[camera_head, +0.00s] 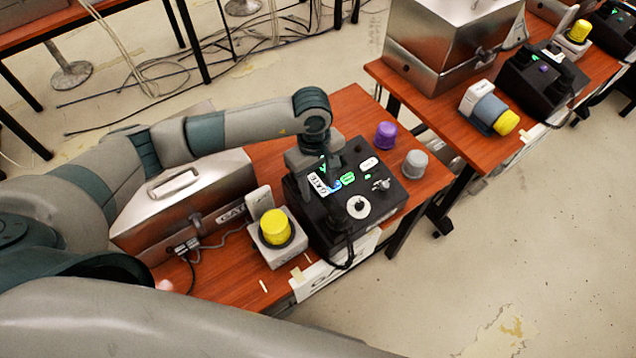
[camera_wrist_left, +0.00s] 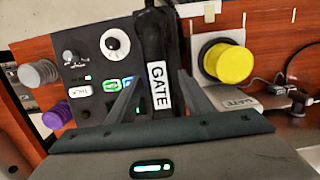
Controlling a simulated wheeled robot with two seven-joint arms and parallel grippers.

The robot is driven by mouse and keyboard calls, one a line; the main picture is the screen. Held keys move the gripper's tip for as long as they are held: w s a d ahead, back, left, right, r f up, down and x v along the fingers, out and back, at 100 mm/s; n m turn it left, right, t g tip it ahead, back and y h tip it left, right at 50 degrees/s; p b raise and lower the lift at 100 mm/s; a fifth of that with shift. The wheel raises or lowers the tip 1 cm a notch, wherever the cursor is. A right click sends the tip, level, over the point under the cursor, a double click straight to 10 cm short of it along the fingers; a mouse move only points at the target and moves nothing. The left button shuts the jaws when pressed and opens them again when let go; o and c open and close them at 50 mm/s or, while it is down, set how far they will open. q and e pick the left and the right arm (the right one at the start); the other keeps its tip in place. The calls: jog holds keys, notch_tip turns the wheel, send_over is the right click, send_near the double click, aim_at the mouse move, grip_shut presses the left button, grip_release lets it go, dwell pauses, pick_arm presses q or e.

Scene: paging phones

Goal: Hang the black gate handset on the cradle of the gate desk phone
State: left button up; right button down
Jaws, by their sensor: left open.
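The black gate handset (camera_wrist_left: 160,40) with its white GATE label (camera_wrist_left: 159,85) lies along the cradle side of the black gate desk phone (camera_wrist_left: 100,70). Its label also shows in the head view (camera_head: 318,184). Whether it is fully seated cannot be told, as my gripper covers part of it. The desk phone (camera_head: 385,215) stands on the wooden table, with lit keys and a white dial. My left gripper (camera_head: 326,178) points down over the handset. In the wrist view its open fingers (camera_wrist_left: 161,82) stand on either side of the handset. My right gripper is not in view.
A yellow button on a pale box (camera_head: 276,228) stands left of the phone, beside a metal case (camera_head: 185,205). Purple (camera_head: 385,135) and grey (camera_head: 414,163) knobs stand on the phone's far side. Another table at right holds a second black phone (camera_head: 540,80).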

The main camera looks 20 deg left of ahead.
aim_at(316, 181)
pick_arm(q)
jog(key=shift+r, duration=0.2)
jog(key=shift+w+r, duration=0.1)
jog(key=shift+r, duration=0.1)
notch_tip(316, 181, up, 11)
jog(key=b, duration=0.5)
jog(key=shift+w+a+r, duration=0.2)
jog(key=shift+w+a, duration=0.05)
jog(key=shift+a, duration=0.15)
